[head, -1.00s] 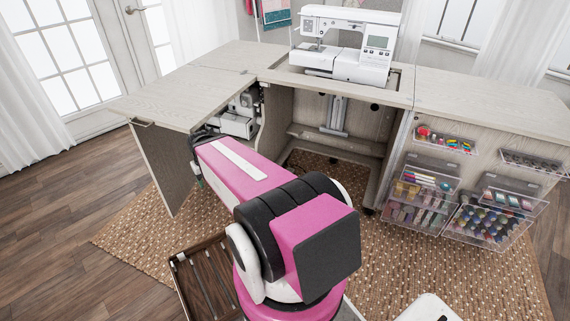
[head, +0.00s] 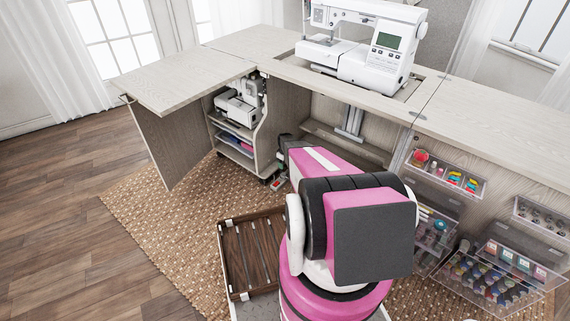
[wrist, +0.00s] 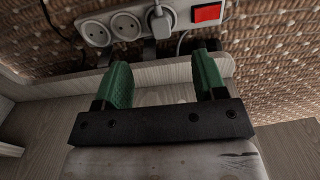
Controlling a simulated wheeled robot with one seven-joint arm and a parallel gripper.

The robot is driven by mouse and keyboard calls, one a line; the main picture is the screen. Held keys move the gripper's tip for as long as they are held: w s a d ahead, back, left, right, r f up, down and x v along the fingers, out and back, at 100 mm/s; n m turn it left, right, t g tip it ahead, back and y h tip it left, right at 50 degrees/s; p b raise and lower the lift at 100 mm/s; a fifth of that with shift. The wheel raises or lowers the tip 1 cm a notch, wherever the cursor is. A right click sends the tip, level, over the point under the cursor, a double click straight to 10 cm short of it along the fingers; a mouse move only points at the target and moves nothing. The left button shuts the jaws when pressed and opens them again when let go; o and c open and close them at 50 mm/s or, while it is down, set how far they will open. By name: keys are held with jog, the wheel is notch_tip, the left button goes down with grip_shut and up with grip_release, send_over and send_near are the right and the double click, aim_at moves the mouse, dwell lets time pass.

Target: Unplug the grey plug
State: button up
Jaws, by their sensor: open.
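In the wrist view, a light grey plug (wrist: 162,18) sits in a socket of a pale power strip (wrist: 92,35), cut off by the top edge. A grey cord shows beside the plug. My gripper (wrist: 162,62) has two green fingers spread apart with nothing between them. The plug is beyond the fingertips, roughly in line with the gap between them, and apart from them. In the head view my arm reaches down toward the cabinet's lower opening, and the plug cannot be made out there.
The strip has two empty sockets left of the plug and a red switch (wrist: 208,13) to its right. A pale wooden board lies under the fingers. The sewing cabinet (head: 235,70) carries a sewing machine (head: 368,40). Clear bins (head: 500,272) hang at right; a wooden tray (head: 228,265) lies below.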

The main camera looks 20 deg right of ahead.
aim_at(285, 175)
notch_tip(285, 175, down, 11)
dwell(0.6)
grip_shut()
jog(key=shift+r, duration=0.3)
jog(key=shift+r, duration=1.3)
